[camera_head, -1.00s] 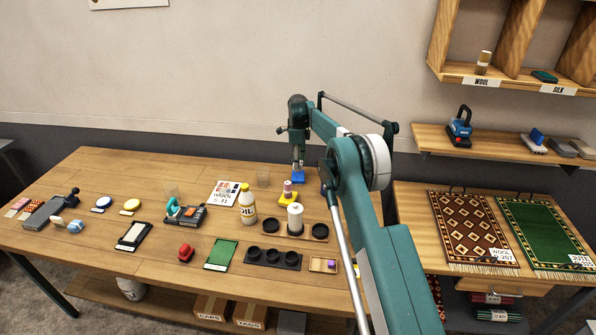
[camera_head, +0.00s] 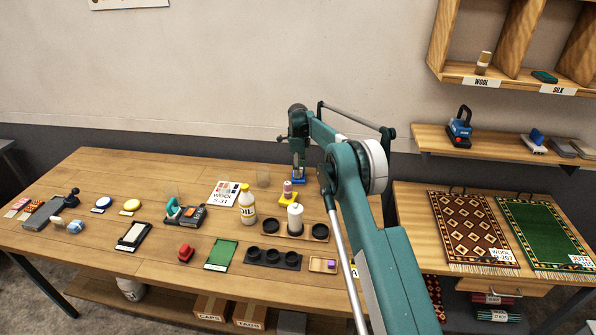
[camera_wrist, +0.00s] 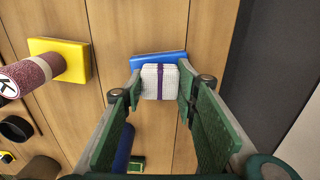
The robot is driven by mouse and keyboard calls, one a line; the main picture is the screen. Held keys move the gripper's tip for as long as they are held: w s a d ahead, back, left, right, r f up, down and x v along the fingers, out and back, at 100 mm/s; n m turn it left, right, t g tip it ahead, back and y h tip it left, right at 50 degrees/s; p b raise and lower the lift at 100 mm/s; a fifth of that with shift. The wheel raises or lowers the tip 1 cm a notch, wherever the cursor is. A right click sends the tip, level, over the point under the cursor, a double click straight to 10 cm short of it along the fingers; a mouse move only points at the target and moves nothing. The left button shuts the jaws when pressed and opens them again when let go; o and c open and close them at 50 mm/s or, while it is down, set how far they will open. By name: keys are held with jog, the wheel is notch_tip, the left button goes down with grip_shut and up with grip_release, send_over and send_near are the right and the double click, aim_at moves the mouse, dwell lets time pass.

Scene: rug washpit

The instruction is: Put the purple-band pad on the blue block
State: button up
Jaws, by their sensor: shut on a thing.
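The purple-band pad (camera_wrist: 160,82) is white with a purple stripe down its middle. My gripper (camera_wrist: 160,86) is shut on it, one finger on each side. The blue block (camera_wrist: 150,58) shows just past the pad in the wrist view, partly hidden by it. In the head view my gripper (camera_head: 298,168) points down at the back of the bench, over the blue block (camera_head: 299,181). I cannot tell whether the pad touches the block.
A yellow block (camera_wrist: 76,62) with a pinkish cylinder (camera_wrist: 30,75) on it stands close to the left in the wrist view. A dark blue roll (camera_wrist: 123,150) lies near the fingers. An oil bottle (camera_head: 247,204) and a dark cup tray (camera_head: 272,258) stand on the bench.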

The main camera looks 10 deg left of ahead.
jog(key=shift+f, duration=0.15)
jog(key=o, duration=0.8)
jog(key=shift+c, duration=0.2)
notch_tip(320, 180, up, 12)
dwell(0.3)
dwell(0.6)
jog(key=shift+r, duration=0.25)
